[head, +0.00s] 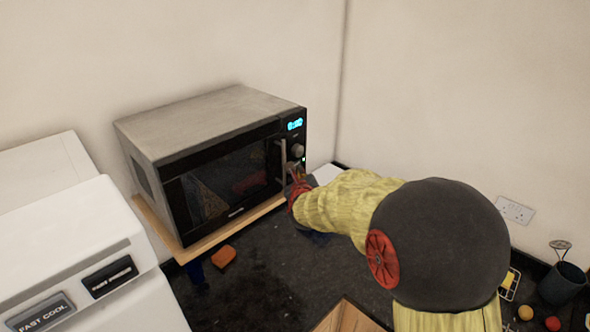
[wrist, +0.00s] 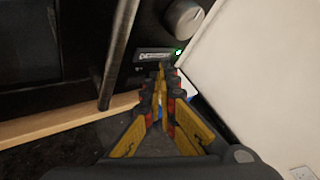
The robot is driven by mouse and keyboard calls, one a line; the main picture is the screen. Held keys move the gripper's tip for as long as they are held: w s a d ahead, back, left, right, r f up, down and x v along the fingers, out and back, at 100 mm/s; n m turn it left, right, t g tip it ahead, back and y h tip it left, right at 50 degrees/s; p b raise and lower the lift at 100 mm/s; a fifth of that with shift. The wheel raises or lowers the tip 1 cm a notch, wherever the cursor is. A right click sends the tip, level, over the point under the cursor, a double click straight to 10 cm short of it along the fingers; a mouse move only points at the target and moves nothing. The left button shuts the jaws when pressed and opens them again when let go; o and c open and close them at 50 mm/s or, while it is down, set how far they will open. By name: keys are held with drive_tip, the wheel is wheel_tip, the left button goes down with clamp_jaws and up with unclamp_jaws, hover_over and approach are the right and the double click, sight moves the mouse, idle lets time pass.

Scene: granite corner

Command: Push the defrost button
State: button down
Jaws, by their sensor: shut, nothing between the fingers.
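The microwave (head: 210,120) stands on a wooden shelf against the wall, its door shut and its display lit blue. In the wrist view, a small labelled button (wrist: 152,56) sits low on its control panel, below a round knob (wrist: 184,17). A green light (wrist: 179,52) glows at its right end. The label is too small to read, so I cannot tell whether it is the defrost button. My gripper (wrist: 160,70) is shut and empty, its fingertips just below the button in the picture. I cannot tell whether they touch the panel. The head view shows my gripper (head: 296,180) partly hidden by my arm.
The microwave's vertical door handle (wrist: 118,55) is just left of my fingers. The wooden shelf (wrist: 60,122) runs below. A white surface (wrist: 245,60) stands close on the right. A white appliance (head: 80,250) is at the left, and an orange block (head: 223,256) lies below the shelf.

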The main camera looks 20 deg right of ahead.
idle(0.3)
drive_tip(key=shift+s+d+b, duration=0.35)
drive_tip(key=shift+s+b, duration=0.6)
drive_tip(key=shift+b, duration=0.15)
drive_tip(key=shift+s+d+b, duration=0.3)
drive_tip(key=shift+s+b, duration=0.6)
drive_tip(key=shift+b, duration=0.2)
drive_tip(key=shift+s+d+b, duration=0.35)
drive_tip(key=shift+s+b, duration=0.6)
drive_tip(key=shift+b, duration=0.15)
